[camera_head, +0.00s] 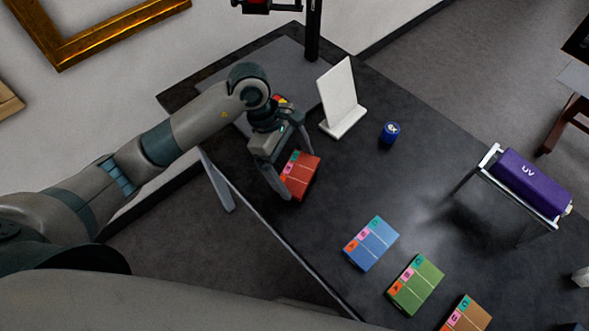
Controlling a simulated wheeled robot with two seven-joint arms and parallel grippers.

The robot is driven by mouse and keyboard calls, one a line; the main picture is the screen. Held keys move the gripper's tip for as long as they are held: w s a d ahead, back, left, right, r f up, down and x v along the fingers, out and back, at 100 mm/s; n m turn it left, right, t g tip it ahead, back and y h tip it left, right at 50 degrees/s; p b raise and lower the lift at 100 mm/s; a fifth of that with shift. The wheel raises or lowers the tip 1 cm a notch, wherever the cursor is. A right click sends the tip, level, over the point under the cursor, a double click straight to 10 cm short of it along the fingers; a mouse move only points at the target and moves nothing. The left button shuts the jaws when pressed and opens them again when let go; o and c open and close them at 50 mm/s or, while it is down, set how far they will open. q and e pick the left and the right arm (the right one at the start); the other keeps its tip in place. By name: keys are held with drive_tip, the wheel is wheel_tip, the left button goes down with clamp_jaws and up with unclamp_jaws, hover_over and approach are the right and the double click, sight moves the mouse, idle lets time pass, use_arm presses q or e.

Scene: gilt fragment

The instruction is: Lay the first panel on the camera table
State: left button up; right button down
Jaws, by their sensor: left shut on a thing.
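My left gripper (286,168) comes in from the left over the dark table (420,180). It is shut on a red panel (304,179) with small coloured letter tabs along one edge. The panel is near the table's left edge; I cannot tell whether it touches the tabletop. A blue panel (372,243), a green panel (416,285) and an orange panel (468,317) lie in a row at the front. A grey board (295,62) lies at the back of the table beneath a black camera stand (314,30). My right gripper does not show.
A white upright card on a stand (340,98) and a blue can (389,132) stand right of my left gripper. A purple UV lamp (530,180) sits on a metal frame at the right. The table's middle is clear. A gilt frame (62,50) hangs at upper left.

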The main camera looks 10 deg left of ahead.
use_arm(q)
drive_tip(key=shift+s+f+p, duration=0.1)
drive_tip(key=shift+f+p, duration=0.35)
drive_tip(key=shift+f, duration=0.8)
drive_tip(key=shift+f, duration=0.1)
drive_tip(key=shift+b, duration=0.3)
drive_tip(key=o, duration=0.8)
